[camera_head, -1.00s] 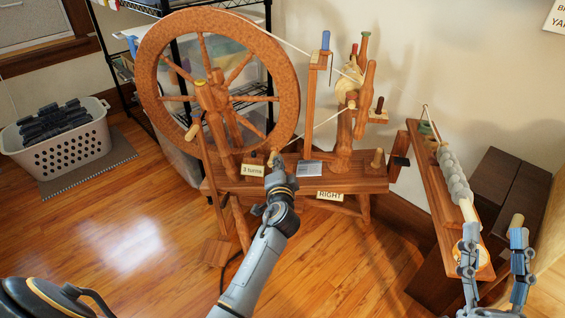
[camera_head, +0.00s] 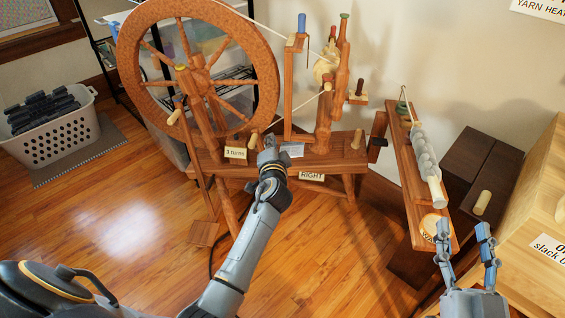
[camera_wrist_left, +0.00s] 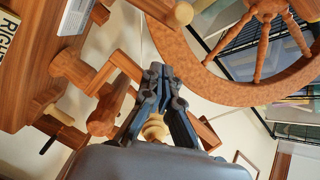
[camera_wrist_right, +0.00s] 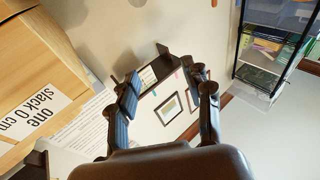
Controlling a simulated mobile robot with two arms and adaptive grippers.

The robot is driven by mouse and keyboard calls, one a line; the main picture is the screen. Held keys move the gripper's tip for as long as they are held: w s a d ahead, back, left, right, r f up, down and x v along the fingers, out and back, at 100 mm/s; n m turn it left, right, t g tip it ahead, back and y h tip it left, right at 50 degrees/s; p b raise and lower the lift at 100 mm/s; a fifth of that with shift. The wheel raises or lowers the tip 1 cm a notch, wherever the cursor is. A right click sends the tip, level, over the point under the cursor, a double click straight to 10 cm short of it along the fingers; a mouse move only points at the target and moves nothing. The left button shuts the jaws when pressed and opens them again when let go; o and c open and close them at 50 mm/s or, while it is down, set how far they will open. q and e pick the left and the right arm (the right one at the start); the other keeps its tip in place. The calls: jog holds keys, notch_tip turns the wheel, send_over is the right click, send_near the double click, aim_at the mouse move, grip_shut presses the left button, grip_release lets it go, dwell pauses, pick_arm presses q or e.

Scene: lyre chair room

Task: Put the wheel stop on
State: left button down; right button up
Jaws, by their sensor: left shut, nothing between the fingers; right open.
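The spinning wheel (camera_head: 268,75) stands on a wooden bench (camera_head: 335,160). No part is marked as the wheel stop. My left gripper (camera_head: 268,147) is shut and empty in front of the bench, right of the "3 turns" card. In the left wrist view its fingers (camera_wrist_left: 155,75) are together, with a pale turned knob (camera_wrist_left: 155,128) seen behind them. My right gripper (camera_head: 462,228) is open and empty at the lower right, also in its wrist view (camera_wrist_right: 160,80).
A narrow wooden rack (camera_head: 406,170) with a grey spiral piece stands at right. A pale cylinder (camera_head: 482,203) rests on a dark box (camera_head: 478,165). A pale wooden box (camera_head: 540,210) fills the right edge.

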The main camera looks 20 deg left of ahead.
pick_arm(q)
jog(key=f+p+v, duration=0.1)
jog(key=v, duration=0.9)
jog(key=shift+r, duration=0.4)
pick_arm(e)
notch_tip(320, 180, down, 7)
jog(key=g+h, duration=0.1)
jog(key=g, duration=0.3)
jog(key=shift+s+d+f, duration=0.15)
jog(key=shift+s+d, duration=0.05)
jog(key=shift+d, duration=0.25)
